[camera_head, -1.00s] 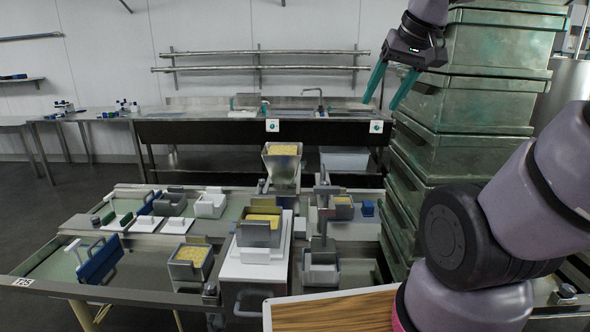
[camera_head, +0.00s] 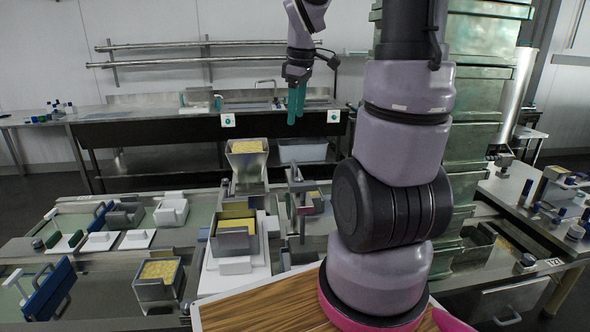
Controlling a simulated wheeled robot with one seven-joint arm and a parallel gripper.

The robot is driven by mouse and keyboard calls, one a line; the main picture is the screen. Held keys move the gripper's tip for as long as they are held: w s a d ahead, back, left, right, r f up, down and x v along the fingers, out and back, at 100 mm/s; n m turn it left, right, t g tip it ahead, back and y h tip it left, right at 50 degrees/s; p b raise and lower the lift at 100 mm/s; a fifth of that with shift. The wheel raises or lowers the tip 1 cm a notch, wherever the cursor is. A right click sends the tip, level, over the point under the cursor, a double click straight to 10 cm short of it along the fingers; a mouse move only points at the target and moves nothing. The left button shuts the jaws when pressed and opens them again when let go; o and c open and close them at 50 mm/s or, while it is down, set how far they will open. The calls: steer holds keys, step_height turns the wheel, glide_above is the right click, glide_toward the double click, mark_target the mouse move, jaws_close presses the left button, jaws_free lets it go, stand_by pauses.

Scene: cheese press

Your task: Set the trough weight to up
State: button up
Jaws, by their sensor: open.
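I cannot tell for certain which part is the trough weight. A grey metal post with a crosspiece (camera_head: 301,187) stands right of the middle press and may carry it. A hopper filled with yellow curd (camera_head: 247,146) stands behind a metal box of yellow curd (camera_head: 237,211) on a white stand. My gripper (camera_head: 296,116) is open and empty, its teal fingers pointing down, high above the bench. The fingers overlap in this view. It appears well above the post, apart from everything. My arm hides part of the bench's right side.
A curd-filled metal box (camera_head: 158,270) and blue paddles (camera_head: 47,292) stand at left. Stacked green bins (camera_head: 478,105) rise behind my arm. A wooden board (camera_head: 262,309) lies in front of me. A second bench (camera_head: 507,194) stands at right. The space above the left bench is clear.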

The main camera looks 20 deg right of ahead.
steer(key=w+d+f+n+g, duration=0.1)
steer(key=w+d+f+n, duration=0.15)
steer(key=f, duration=0.25)
steer(key=w+d+f+n+g, duration=0.1)
steer(key=w+d+f+n, duration=0.1)
steer(key=w+f+n, duration=0.15)
glide_above(303, 184)
step_height(303, 184, down, 12)
steer(key=shift+r, duration=0.2)
jaws_close()
stand_by(1.0)
jaws_free()
steer(key=shift+r, duration=0.1)
